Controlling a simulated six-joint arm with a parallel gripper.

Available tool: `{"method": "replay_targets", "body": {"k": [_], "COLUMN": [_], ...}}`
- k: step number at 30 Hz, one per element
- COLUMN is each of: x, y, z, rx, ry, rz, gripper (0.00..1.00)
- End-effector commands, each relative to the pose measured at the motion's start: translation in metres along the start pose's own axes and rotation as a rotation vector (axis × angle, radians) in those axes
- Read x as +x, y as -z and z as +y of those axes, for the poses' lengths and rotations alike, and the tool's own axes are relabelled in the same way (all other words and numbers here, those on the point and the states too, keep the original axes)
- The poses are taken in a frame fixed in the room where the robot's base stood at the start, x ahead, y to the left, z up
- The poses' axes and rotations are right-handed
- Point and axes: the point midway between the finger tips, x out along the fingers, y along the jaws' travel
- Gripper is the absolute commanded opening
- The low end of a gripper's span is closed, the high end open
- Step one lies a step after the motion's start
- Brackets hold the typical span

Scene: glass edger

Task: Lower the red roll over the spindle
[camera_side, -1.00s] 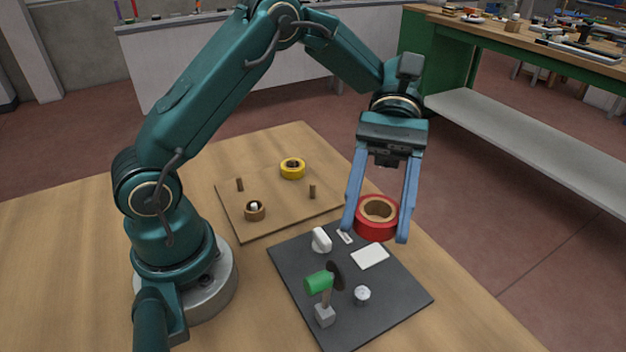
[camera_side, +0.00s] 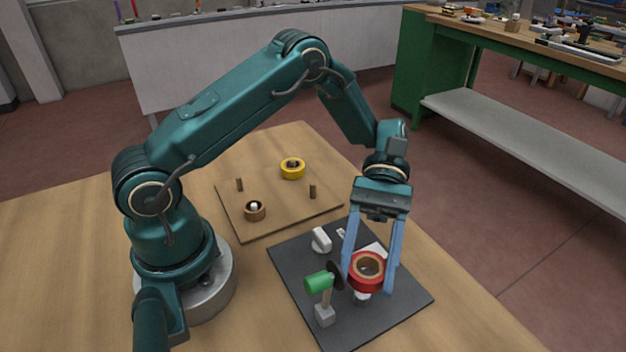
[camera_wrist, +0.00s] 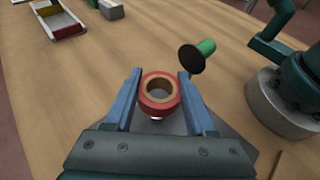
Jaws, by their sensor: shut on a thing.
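The red roll (camera_side: 367,272), a red ring with a tan core, is between the two blue fingers of my gripper (camera_side: 367,284). The fingers press on its sides and its hole faces up. In the wrist view the roll (camera_wrist: 159,93) sits between the fingertips, its hole open to the camera. A short silvery post (camera_side: 362,297), seemingly the spindle, shows just below the roll's near edge on the dark board. The roll hides most of it; I cannot tell whether they touch or how well the hole lines up.
A green cylinder (camera_side: 318,281) with a dark disc on a post stands close left of the roll. A white block (camera_side: 321,240) is behind it on the dark board (camera_side: 405,300). A wooden board (camera_side: 235,218) holds pegs, a yellow roll (camera_side: 292,168) and a brown roll (camera_side: 255,211).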

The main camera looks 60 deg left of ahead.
Motion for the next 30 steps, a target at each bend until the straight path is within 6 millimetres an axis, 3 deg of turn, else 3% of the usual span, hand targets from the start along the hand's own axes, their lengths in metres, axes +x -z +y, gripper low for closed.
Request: {"method": "replay_targets", "body": {"k": [18,30], "x": [0.016,0.021], "y": [0.038,0.05], "z": [0.0,0.0], "rx": [-0.002,0.001], "ry": [-0.002,0.0], "rz": [-0.001,0.0], "gripper": [0.02,0.02]}}
